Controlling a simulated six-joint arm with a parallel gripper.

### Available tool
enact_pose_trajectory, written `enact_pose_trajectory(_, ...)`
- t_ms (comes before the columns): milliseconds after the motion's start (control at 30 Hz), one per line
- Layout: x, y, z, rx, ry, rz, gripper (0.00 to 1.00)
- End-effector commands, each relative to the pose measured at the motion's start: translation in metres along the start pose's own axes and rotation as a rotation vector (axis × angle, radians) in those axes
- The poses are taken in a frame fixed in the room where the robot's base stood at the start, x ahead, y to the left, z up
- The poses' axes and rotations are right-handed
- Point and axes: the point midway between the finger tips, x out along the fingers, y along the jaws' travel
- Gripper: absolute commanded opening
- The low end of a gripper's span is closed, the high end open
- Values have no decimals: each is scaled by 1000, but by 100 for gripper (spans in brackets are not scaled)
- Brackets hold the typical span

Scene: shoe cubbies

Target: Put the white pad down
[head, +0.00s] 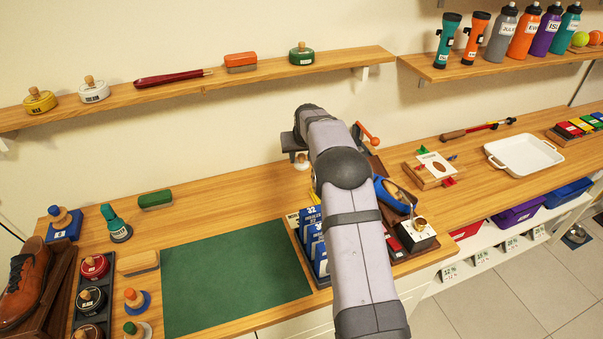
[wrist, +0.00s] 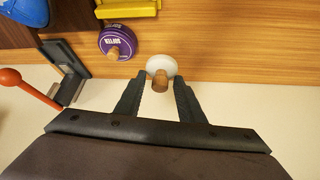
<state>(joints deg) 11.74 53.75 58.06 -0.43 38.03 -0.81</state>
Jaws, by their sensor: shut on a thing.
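The white pad (wrist: 152,65) is a round white disc with a wooden knob. In the wrist view it sits between the fingertips of my gripper (wrist: 159,88), which is shut on its knob. In the head view the pad (head: 302,166) shows just below my gripper (head: 296,145), near the back of the wooden counter (head: 240,212). My arm hides part of that area. I cannot tell whether the pad touches the counter.
A purple tin (wrist: 117,42), a yellow object (wrist: 130,8) and an orange-handled lever (wrist: 28,88) are near my gripper. A green mat (head: 235,280) lies in front, with blue-labelled packets (head: 312,235) beside it.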

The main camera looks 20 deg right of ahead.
Motion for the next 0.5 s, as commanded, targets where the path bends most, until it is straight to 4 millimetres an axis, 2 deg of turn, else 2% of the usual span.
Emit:
enact_pose_trajectory(200,22,0,13,0,0,0,17)
enact_pose_trajectory(500,30,0,18,0,-2,0,17)
